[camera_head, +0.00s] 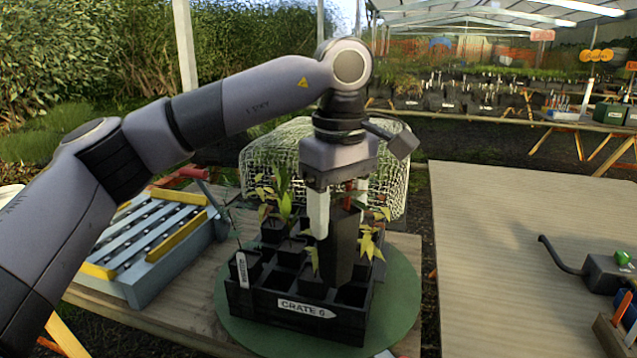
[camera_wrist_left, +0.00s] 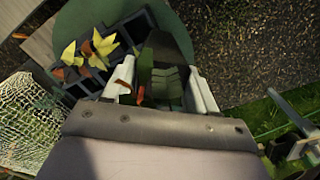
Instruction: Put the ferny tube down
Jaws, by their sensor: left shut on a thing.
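My left gripper (camera_head: 340,212) points down and is shut on a tall, dark, tapered tube, the ferny tube (camera_head: 342,248). The tube hangs upright over the front right part of the black crate (camera_head: 262,301), labelled "CRATE 6". Its lower end overlaps the crate's cells, and I cannot tell whether it touches them. In the left wrist view the ferny tube (camera_wrist_left: 166,52) is between the pale fingers of the gripper (camera_wrist_left: 160,88), with a bit of green and orange at its top. The plant is mostly hidden by the gripper. My right gripper is out of view.
Several potted seedlings (camera_head: 285,195) stand in the crate's back and left cells. The crate sits on a round green mat (camera_head: 402,300). A wire mesh basket (camera_head: 395,160) stands behind, a blue slatted tray (camera_head: 145,285) left. The right table (camera_head: 490,250) is largely bare.

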